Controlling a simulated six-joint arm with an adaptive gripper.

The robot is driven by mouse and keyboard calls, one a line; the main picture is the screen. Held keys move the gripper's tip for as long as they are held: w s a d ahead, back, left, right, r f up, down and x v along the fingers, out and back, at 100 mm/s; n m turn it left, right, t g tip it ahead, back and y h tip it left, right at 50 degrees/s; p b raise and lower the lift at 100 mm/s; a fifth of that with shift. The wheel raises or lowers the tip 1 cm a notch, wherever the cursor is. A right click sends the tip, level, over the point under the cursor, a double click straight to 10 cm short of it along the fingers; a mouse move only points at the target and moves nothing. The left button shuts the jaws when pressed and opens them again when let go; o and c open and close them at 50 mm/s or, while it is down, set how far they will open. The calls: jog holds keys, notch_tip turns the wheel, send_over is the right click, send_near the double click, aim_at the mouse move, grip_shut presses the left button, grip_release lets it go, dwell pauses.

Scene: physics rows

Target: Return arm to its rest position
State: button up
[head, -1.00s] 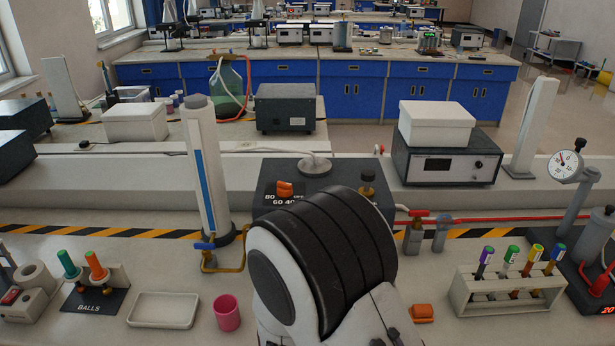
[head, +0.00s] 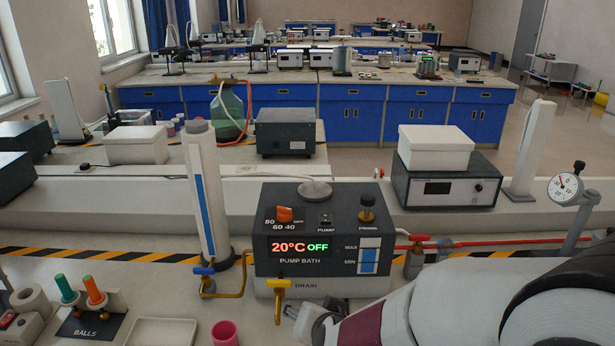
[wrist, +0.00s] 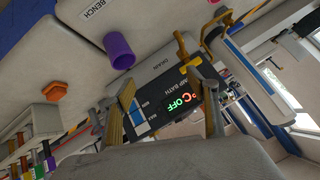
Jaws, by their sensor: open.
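My arm (head: 480,305) reaches in from the right in the head view, low across the front of the bench. My gripper (head: 308,318) is at its left end, in front of the pump bath (head: 288,268). In the wrist view its two fingers stand apart with the gap (wrist: 170,108) between them, and I see nothing held. The pump bath's panel shows beyond the fingers and is partly covered by them. The pump bath display reads 20°C OFF in the head view.
A yellow drain tap (head: 279,295) juts from the bath near my gripper. A pink cup (head: 224,334), a white tray (head: 162,332) and a ball stand (head: 92,322) are at front left. My arm hides the bench's right front; the wrist view shows a tube rack (wrist: 38,122) there.

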jog(key=s+d+r+n+g, duration=0.1)
jog(key=s+d+r, duration=0.2)
jog(key=s+d, duration=0.2)
jog(key=s+d+r+n+g+h, duration=0.1)
jog(key=s+d+r, duration=0.3)
jog(key=s, duration=0.6)
jog(key=s+d+r+n+g+h, duration=0.1)
jog(key=s+d+r, duration=0.3)
jog(key=s+d, duration=0.3)
jog(key=shift+s+r+g, duration=0.15)
jog(key=shift+s+g, duration=0.25)
jog(key=shift+s, duration=0.4)
